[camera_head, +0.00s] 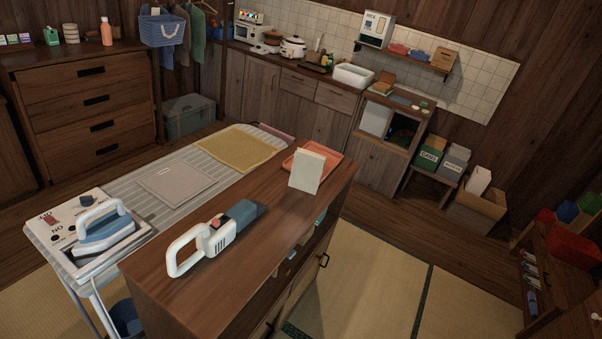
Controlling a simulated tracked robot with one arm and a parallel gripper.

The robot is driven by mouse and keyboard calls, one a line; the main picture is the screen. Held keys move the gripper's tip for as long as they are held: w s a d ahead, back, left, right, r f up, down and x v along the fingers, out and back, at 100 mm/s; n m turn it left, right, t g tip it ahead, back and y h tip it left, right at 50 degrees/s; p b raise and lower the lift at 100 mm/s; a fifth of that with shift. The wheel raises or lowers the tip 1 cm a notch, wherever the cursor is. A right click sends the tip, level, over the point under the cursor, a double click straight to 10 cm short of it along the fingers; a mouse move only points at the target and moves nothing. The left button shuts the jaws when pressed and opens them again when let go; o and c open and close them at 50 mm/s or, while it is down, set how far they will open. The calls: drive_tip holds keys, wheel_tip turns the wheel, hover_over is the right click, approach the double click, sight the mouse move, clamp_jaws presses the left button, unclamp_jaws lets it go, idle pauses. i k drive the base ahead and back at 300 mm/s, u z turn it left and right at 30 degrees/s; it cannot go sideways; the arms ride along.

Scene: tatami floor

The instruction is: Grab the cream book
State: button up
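A cream book (307,170) stands upright, slightly tilted, at the far right end of the brown wooden cabinet top (215,287). It is just in front of a coral-red tray (328,175) and hides part of it. I cannot tell whether the book touches the tray or rests on its near edge. My gripper does not show in this view.
A white and grey handheld vacuum (205,244) lies on the same cabinet top, nearer than the book. An ironing board (205,190) with an iron (104,230) stands along its left side. Tatami floor (375,275) is clear to the right.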

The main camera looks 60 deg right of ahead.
sight(307, 167)
drive_tip(key=z, duration=1.75)
drive_tip(key=k, duration=0.4)
drive_tip(key=u, duration=0.5)
drive_tip(key=i, duration=1.45)
drive_tip(key=z, duration=0.45)
